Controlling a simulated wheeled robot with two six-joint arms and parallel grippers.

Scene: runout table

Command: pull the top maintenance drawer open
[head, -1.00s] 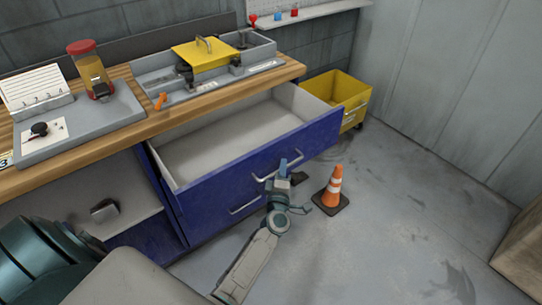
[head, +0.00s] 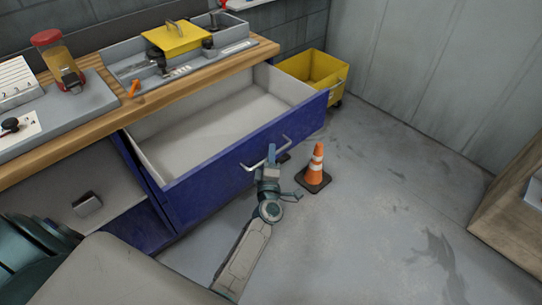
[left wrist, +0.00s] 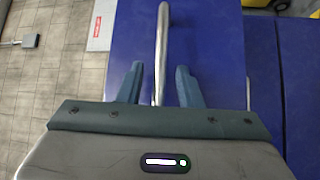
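The top maintenance drawer (head: 225,165) has a blue front and pale empty inside, and stands far out of the bench. Its bar handle (head: 286,140) is on the front face. My left gripper (head: 271,157) is at this handle. In the left wrist view the handle (left wrist: 162,35) runs between the two teal fingers of my left gripper (left wrist: 158,82). The fingers are apart, with a gap visible on each side of the bar. My right gripper is not in view.
An orange cone (head: 316,168) stands on the floor just right of my left gripper. A yellow bin (head: 313,68) is beyond the drawer's right end. The wooden worktop (head: 100,125) carries trays and a red-lidded jar (head: 58,60). Grey floor at right is clear up to a wooden box (head: 510,210).

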